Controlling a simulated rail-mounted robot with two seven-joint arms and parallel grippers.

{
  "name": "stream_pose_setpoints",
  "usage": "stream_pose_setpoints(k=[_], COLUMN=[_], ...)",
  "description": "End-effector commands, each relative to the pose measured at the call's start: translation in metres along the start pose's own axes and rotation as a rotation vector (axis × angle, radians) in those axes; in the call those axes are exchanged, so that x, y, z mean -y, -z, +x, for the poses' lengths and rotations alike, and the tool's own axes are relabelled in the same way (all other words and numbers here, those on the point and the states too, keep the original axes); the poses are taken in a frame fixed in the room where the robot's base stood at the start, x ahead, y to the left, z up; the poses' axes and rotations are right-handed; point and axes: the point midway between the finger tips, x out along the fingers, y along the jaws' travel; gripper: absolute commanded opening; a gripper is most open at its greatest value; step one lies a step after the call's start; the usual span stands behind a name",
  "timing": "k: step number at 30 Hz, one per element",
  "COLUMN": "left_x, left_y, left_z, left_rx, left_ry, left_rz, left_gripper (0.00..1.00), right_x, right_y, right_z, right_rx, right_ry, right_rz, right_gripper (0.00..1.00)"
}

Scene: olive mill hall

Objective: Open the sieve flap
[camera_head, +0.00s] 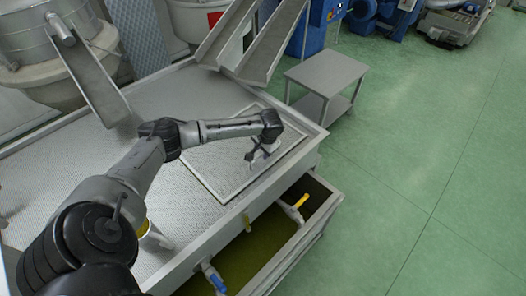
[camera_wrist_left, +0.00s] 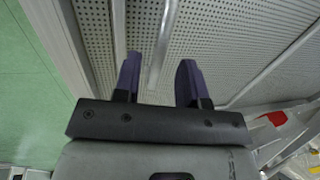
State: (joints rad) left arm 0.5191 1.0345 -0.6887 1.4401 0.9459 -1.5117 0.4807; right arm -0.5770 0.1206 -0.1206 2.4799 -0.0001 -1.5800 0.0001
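The sieve flap (camera_head: 218,166) is a framed perforated metal panel lying flat, closed, in the top of the large sieve table. It fills much of the wrist view (camera_wrist_left: 225,35). My left gripper (camera_head: 254,162) is above the flap's right part, near the table's right edge. In the left wrist view its two dark fingers (camera_wrist_left: 160,60) are apart. A thin metal bar, apparently the flap's handle (camera_wrist_left: 163,36), runs between the fingers with a gap on both sides. Whether the fingertips reach down around it is unclear. My right gripper is not in view.
Below the table's front edge is an open tank of greenish liquid (camera_head: 250,250) with yellow- and blue-handled valves (camera_head: 301,201). Metal chutes (camera_head: 272,40) stand at the back. A small steel side table (camera_head: 327,72) is behind right. The green floor (camera_head: 450,150) at right is clear.

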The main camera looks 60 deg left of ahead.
Motion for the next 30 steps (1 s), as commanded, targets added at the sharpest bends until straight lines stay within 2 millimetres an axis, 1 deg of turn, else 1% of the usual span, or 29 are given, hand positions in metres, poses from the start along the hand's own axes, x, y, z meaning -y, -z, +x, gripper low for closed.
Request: stream_pose_setpoints(k=[3,6,16,27,28,30], left_x=[-0.0005,-0.0006,-0.0005,-0.0004,-0.0004,-0.0004], left_y=[-0.0001,-0.0002,-0.0003,-0.0002,-0.0002,-0.0002], left_z=[0.0082,0.0115,0.0128,0.0125,0.0125,0.0125], left_rx=[0.0,0.0,0.0,0.0,0.0,0.0], left_ry=[-0.001,-0.001,0.0,0.0,0.0,0.0], left_rz=[0.0,0.001,0.002,0.001,0.001,0.001], left_gripper=[0.38,0.38,0.37,0.02,0.0,0.0], right_x=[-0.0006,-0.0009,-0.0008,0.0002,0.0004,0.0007], right_y=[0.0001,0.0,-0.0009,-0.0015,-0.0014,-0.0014], right_z=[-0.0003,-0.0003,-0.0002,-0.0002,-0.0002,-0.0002], right_rx=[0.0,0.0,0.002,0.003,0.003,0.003], right_ry=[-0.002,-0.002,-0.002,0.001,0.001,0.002], right_rz=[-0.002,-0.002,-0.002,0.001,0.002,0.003], right_gripper=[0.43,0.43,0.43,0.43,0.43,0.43])
